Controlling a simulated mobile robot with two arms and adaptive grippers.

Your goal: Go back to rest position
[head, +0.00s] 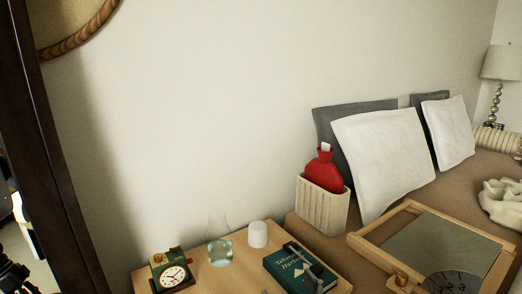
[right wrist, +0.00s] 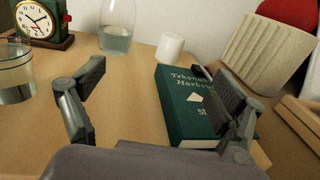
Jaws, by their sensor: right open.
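My right gripper (right wrist: 165,85) shows in the right wrist view with its two grey fingers spread wide. It is open and nothing is between the fingers. Its right finger overlaps the view of a dark green book (right wrist: 190,115) on the wooden table; I cannot tell whether they touch. In the head view I cannot make out the right gripper clearly. My left gripper does not show clearly in either view. A dark jagged shape sits at the head view's lower left edge, too unclear to name.
The wooden table (head: 228,272) bears a green clock (head: 170,272), a glass vessel (head: 220,252), a white cup (head: 258,235) and the book (head: 292,268). A ribbed basket (head: 322,207) holding a red bottle (head: 324,172), pillows (head: 382,155) and a wooden-framed tray (head: 370,250) lie right.

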